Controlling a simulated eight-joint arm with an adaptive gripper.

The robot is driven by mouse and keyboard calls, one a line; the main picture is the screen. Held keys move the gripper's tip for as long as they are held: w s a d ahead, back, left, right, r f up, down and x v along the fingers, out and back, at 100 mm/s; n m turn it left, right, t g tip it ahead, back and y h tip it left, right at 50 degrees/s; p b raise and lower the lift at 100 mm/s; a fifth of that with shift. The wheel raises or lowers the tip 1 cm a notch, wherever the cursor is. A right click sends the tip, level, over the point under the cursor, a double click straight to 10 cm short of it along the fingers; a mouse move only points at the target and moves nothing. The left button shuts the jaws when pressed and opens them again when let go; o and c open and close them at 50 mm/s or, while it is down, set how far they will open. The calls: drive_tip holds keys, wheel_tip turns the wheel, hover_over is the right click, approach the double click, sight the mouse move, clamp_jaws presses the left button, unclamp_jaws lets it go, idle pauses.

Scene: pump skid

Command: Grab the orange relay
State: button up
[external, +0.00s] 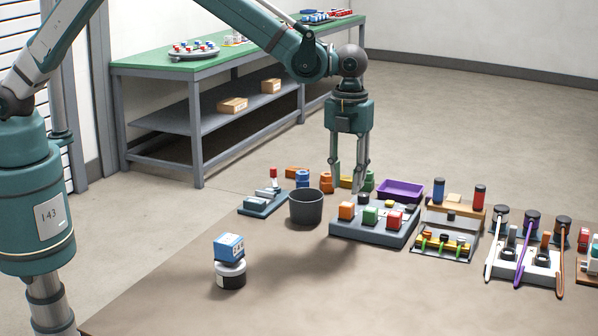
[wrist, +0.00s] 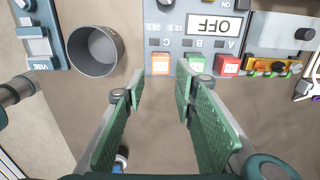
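The orange relay (external: 347,210) is a small block standing on a grey panel (external: 372,237), at the left end of a row with a green block (external: 370,215) and a red block (external: 394,219). In the wrist view the orange relay (wrist: 160,62) lies just beyond my fingertips, roughly centred between them. My gripper (external: 348,180) points down with its green-padded fingers apart and nothing between them. The wrist view also shows the open gripper (wrist: 160,87). The exact height above the relay is hard to tell.
A dark grey bin (external: 306,207) stands left of the panel. A blue-and-white block on a round base (external: 230,262) is at the front left. The front of the mat is mostly clear.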

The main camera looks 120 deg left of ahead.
sight(347, 204)
drive_tip(key=shift+f, duration=0.15)
drive_tip(key=shift+f, duration=1.15)
drive_tip(key=shift+f, duration=0.15)
drive_tip(key=shift+a+f, duration=0.15)
drive_tip(key=shift+f, duration=2.3)
drive_tip(key=c, duration=0.7)
